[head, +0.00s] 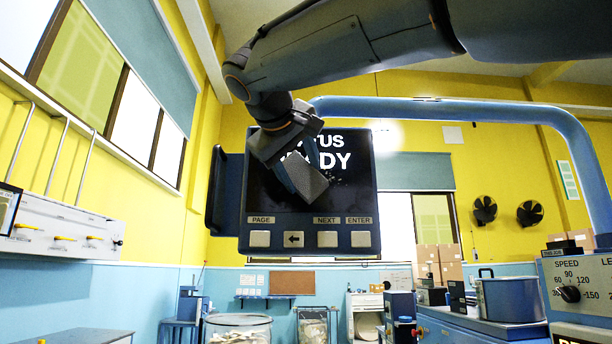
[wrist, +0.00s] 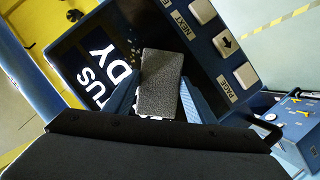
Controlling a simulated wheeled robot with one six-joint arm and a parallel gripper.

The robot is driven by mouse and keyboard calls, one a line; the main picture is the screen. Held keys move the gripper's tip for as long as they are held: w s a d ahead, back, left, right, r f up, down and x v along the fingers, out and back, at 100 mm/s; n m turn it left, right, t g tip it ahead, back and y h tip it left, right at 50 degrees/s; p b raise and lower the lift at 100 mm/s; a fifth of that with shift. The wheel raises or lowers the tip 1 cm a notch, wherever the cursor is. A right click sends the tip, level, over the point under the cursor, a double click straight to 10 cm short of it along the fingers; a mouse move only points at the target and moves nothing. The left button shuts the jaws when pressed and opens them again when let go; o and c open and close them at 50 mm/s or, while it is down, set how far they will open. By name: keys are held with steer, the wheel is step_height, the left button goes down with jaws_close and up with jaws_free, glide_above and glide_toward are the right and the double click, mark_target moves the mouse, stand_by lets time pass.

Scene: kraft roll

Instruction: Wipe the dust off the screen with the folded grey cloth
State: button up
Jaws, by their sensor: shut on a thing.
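The screen (head: 350,195) is a black display in a blue housing, with white letters ending in "TUS" and "DY" and a row of buttons below it. It also shows, turned, in the wrist view (wrist: 70,52). Small pale specks of dust (head: 335,175) show beside the letters in the head view. My gripper (head: 292,172) is in front of the screen and shut on the folded grey cloth (head: 308,186). The cloth shows as a grey pad between the blue fingers in the wrist view (wrist: 160,82). I cannot tell whether it touches the screen. Gripper and cloth hide part of the lettering.
A blue tube arm (head: 450,108) runs from the screen to the right. Page, arrow, next and enter buttons (head: 327,239) sit under the display. A control box with a speed knob (head: 570,293) stands at the right, near a metal pot (head: 510,298).

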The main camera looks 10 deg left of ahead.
mark_target(317, 171)
steer(key=shift+r+p, duration=0.3)
steer(key=shift+r, duration=0.35)
steer(key=shift+w+d+f+b, duration=0.1)
steer(key=shift+w+d+b, duration=0.15)
steer(key=shift+d, duration=0.55)
steer(key=shift+w+d+f+b, duration=0.15)
steer(key=shift+d+b, duration=0.2)
steer(key=shift+d, duration=0.4)
steer(key=shift+w+d+r+b, duration=0.1)
steer(key=shift+w+d+b, duration=0.2)
steer(key=shift+d, duration=0.9)
steer(key=shift+w+d+f+b, duration=0.1)
steer(key=shift+w+d+b, duration=0.2)
steer(key=shift+d, duration=0.9)
steer(key=shift+w+d+r+b, duration=0.1)
steer(key=shift+w+d+b, duration=0.15)
steer(key=shift+d, duration=0.95)
steer(key=shift+w+r, duration=0.1)
steer(key=shift+w, duration=0.05)
steer(key=shift+a, duration=0.15)
steer(key=shift+s+a+p, duration=0.45)
steer(key=shift+a+p, duration=0.05)
steer(key=shift+a, duration=1.2)
steer(key=shift+s+a+p, duration=0.4)
steer(key=shift+a+p, duration=0.05)
steer(key=shift+a, duration=1.2)
steer(key=shift+s+a+p, duration=0.45)
steer(key=shift+a+p, duration=0.05)
steer(key=shift+a, duration=1.2)
